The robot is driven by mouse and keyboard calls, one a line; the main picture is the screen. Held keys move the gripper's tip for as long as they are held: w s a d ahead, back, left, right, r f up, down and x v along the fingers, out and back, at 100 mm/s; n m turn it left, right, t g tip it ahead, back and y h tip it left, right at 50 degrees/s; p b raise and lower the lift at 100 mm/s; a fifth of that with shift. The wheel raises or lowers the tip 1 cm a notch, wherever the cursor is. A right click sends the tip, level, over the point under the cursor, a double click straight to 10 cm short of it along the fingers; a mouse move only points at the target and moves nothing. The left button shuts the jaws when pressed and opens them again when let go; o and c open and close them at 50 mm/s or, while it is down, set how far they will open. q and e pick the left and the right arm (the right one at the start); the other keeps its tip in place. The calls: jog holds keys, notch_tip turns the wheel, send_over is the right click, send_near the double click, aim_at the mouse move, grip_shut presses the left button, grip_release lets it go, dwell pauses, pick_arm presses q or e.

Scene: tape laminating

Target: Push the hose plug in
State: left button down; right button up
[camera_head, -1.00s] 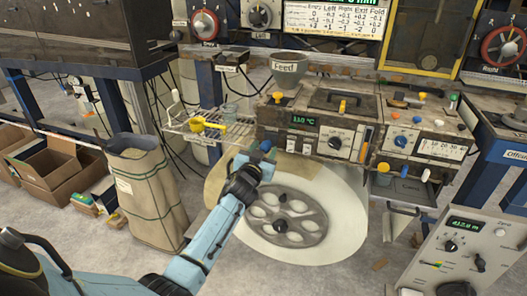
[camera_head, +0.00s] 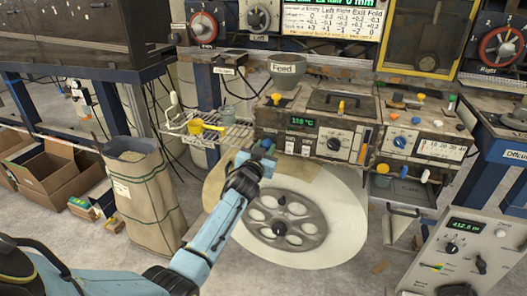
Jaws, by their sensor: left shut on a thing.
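My left gripper (camera_head: 258,160) is in front of the lower left corner of the grimy machine (camera_head: 315,128). It is shut on a small blue piece (camera_head: 266,145), which I take to be the hose plug. The fingers and the plug are small and partly hide each other. I cannot tell whether the plug touches the machine, and its socket is not clearly visible. My right gripper is not in view.
A large white tape reel (camera_head: 335,225) stands below the machine, behind my left arm. A wire shelf (camera_head: 225,132) with a yellow scoop (camera_head: 205,126) is to the left. A sack (camera_head: 150,195) and cardboard boxes (camera_head: 50,170) stand on the floor at left.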

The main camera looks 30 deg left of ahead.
pick_arm(q)
jog(key=c, duration=1.4)
grip_release()
jog(key=shift+w+r, duration=0.1)
jog(key=o, duration=0.3)
jog(key=shift+w, duration=0.1)
jog(key=shift+o, duration=0.2)
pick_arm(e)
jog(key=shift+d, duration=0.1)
pick_arm(q)
jog(key=p+v, duration=0.2)
jog(key=v, duration=1.1)
jog(key=shift+s, duration=0.25)
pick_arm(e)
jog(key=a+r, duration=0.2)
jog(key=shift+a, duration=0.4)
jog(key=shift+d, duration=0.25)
